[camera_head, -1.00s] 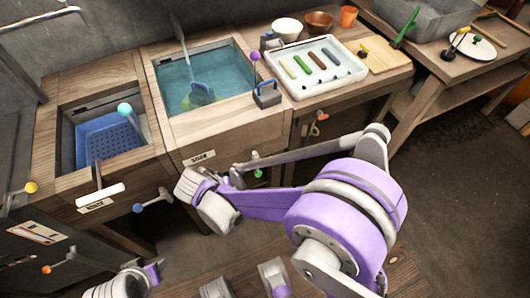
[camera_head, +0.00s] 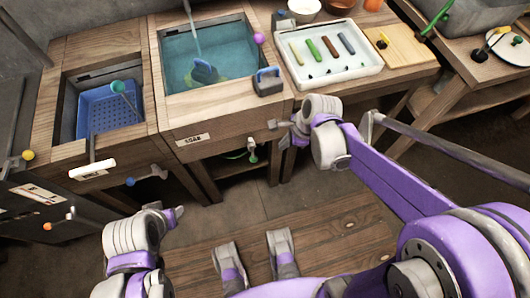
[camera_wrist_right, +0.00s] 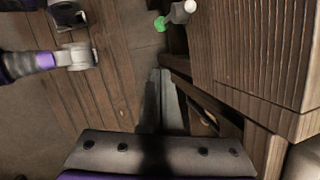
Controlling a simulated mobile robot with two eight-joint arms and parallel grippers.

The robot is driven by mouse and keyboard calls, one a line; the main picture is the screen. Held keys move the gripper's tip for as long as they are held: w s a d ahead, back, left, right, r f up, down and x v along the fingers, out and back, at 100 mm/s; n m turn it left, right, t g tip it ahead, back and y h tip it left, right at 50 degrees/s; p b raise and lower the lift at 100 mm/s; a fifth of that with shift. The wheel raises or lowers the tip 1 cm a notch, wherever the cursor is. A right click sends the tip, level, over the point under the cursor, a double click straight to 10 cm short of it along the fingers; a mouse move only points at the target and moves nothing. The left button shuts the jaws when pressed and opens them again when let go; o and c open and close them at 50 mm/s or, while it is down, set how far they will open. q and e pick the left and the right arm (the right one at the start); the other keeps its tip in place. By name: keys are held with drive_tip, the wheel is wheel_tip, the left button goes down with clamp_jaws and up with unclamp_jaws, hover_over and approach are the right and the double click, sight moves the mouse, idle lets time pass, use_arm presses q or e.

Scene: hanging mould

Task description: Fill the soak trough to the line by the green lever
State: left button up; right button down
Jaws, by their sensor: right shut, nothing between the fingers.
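The soak trough (camera_head: 166,104) is the middle wooden-framed basin, with a label on its front. Blue-green water (camera_head: 232,52) stands in it; I cannot make out a fill line. The green lever (camera_head: 252,150) is low on the front below the trough; its green knob also shows at the top of the right wrist view (camera_wrist_right: 160,23). My right gripper (camera_head: 273,125) is shut and empty at the trough's front right corner, above and right of the lever, apart from it. Its fingers (camera_wrist_right: 161,75) point toward the lever. My left gripper (camera_head: 174,214) is low at left; its jaws are unclear.
A blue-handled block (camera_head: 268,82) sits on the trough's right rim, and a blue-handled tool (camera_head: 205,72) is in the water. A blue perforated basket (camera_head: 105,112) lies in the left basin. A white tray (camera_head: 336,76) stands right. Floor before the cabinets is open.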

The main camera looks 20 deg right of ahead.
drive_tip(key=a+b+x, duration=0.2)
drive_tip(key=b+x, duration=0.1)
drive_tip(key=x, duration=1)
drive_tip(key=shift+w+a+r+b, duration=0.25)
drive_tip(key=shift+a+r+b, duration=0.1)
drive_tip(key=shift+r, duration=0.1)
drive_tip(key=shift+a, duration=0.1)
